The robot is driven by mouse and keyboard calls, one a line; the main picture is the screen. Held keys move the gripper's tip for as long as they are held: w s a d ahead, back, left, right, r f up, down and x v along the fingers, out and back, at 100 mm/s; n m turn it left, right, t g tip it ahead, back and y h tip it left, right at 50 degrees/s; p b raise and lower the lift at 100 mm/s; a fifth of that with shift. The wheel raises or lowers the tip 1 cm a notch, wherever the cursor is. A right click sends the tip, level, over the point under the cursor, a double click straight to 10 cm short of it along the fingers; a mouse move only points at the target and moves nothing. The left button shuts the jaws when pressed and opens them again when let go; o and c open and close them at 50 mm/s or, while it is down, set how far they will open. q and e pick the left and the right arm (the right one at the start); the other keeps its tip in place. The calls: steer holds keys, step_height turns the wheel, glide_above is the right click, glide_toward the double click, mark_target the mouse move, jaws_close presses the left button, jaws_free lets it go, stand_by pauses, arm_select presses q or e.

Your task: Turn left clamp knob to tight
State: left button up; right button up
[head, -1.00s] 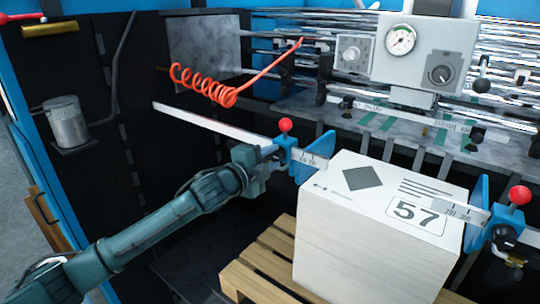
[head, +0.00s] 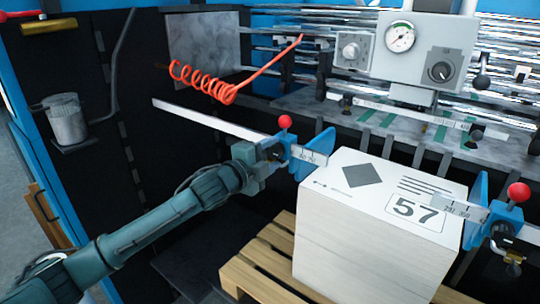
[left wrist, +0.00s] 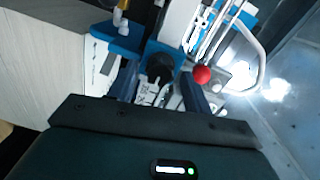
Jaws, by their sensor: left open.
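The left clamp (head: 305,155) is a blue bracket with a red ball on top, mounted on a white scale bar beside the paper stack. My left gripper (head: 268,157) is at this clamp, on its left side. In the left wrist view, the black clamp knob (left wrist: 160,66) lies between the two open fingers of my left gripper (left wrist: 160,86). I cannot tell whether either finger touches it. The red ball (left wrist: 202,75) shows just right of the right finger. The knob's turn position cannot be read. My right gripper is not in view.
A white paper stack (head: 370,240) marked 57 stands on a wooden pallet (head: 262,265) right of the gripper. A second blue clamp (head: 478,205) with a red ball is at its right. An orange coiled hose (head: 205,85) hangs behind. A gauge box (head: 425,45) is above.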

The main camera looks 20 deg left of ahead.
arm_select(q)
steer(key=b+v, duration=0.3)
steer(key=v, duration=1)
steer(key=shift+r, duration=0.1)
steer(key=s+d+f+n+g, duration=0.1)
steer(key=s+f+n, duration=0.3)
steer(key=f, duration=0.5)
steer(key=s+d+f+n+g+y, duration=0.1)
steer(key=s+d+f+n, duration=0.2)
steer(key=f, duration=0.6)
steer(key=s+d+f+n+g, duration=0.2)
steer(key=s+f+n, duration=0.3)
steer(key=f, duration=0.4)
steer(key=shift+d+n+y, duration=0.25)
steer(key=shift+n+y, duration=0.05)
steer(key=shift+y, duration=0.1)
steer(key=s+f+n, duration=0.1)
steer(key=s+f, duration=0.1)
steer(key=s, duration=0.1)
steer(key=s+d+f+n+g, duration=0.1)
steer(key=s+f+n, duration=0.1)
steer(key=s+f, duration=0.1)
steer(key=s+f+n+g+y, duration=0.1)
steer(key=s+f+n, duration=0.1)
steer(key=s+f, duration=0.1)
steer(key=shift+s+d+f, duration=0.2)
steer(key=shift+s+d, duration=0.1)
steer(key=shift+s, duration=0.1)
steer(key=shift+c, duration=0.2)
